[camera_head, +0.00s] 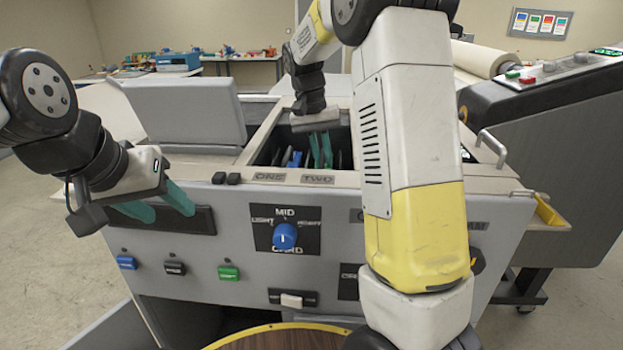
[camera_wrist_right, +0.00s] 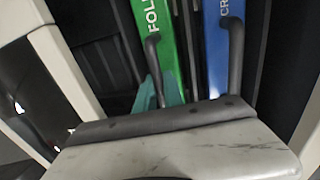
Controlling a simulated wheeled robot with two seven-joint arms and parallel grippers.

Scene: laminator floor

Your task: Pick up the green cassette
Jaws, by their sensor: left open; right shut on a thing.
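The green cassette (camera_wrist_right: 155,30) shows in the right wrist view, standing in the machine's bay with its dark handle (camera_wrist_right: 152,60) toward me. My right gripper (camera_head: 320,150) reaches down into the open bay in the head view. Its teal fingers show in the right wrist view (camera_wrist_right: 160,95), shut at the green cassette's handle; the wrist body hides part of the grip. I cannot make out the green cassette in the head view. My left gripper (camera_head: 158,205) is open and empty in front of the machine's front panel.
A blue cassette (camera_wrist_right: 222,60) with its own dark handle stands just right of the green one. The bay (camera_head: 268,150) has narrow walls and a raised lid (camera_head: 190,110) at its left. A blue knob (camera_head: 285,236) and several buttons are on the front panel.

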